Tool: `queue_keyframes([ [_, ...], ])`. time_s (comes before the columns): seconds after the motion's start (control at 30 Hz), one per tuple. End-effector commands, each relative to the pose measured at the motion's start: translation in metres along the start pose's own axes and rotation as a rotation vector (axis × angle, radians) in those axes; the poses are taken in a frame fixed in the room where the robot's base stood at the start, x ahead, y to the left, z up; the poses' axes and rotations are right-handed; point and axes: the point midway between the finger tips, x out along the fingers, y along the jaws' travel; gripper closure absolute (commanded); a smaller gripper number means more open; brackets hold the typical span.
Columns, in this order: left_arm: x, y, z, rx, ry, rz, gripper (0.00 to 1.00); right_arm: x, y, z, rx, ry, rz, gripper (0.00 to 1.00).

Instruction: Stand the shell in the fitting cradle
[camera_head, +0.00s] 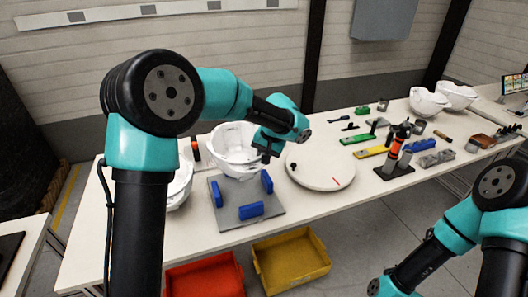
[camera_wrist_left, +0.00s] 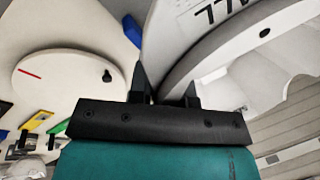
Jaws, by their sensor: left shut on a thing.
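A white helmet shell (camera_head: 232,140) is in my left gripper (camera_head: 266,157), which is shut on its rim at the right side. In the left wrist view the jaws of my left gripper (camera_wrist_left: 168,92) pinch the rim of the shell (camera_wrist_left: 215,38), which carries dark lettering. The fitting cradle is a grey plate (camera_head: 232,212) with blue blocks (camera_head: 247,210) on it. The shell is over the back part of the cradle, and I cannot tell whether it touches. My right arm shows at the lower right, but its gripper is out of view.
Another white shell (camera_head: 179,188) is left of the cradle, partly behind my left arm. A round white disc (camera_head: 320,168) lies to the right. Tools and a black-and-red stand (camera_head: 394,160) are further right. Red (camera_head: 207,277) and yellow (camera_head: 290,262) bins are below the table's front edge.

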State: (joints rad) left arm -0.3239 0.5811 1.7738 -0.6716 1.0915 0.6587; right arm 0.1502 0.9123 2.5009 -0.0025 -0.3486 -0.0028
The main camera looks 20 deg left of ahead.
Motion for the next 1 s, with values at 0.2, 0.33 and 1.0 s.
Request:
queue_keyframes([
  [0.2, 0.017, 0.004, 0.0, 0.001, -0.001, -0.002, 1.0, 0.0, 0.0, 0.0, 0.0, 0.0, 0.0, 0.57],
  [0.33, 0.026, 0.007, 0.0, 0.0, -0.002, -0.001, 1.0, 0.0, 0.0, 0.0, 0.0, 0.0, 0.0, 0.57],
  [1.0, 0.076, 0.02, 0.0, 0.0, -0.002, -0.001, 1.0, 0.0, 0.0, 0.0, 0.0, 0.0, 0.0, 0.57],
])
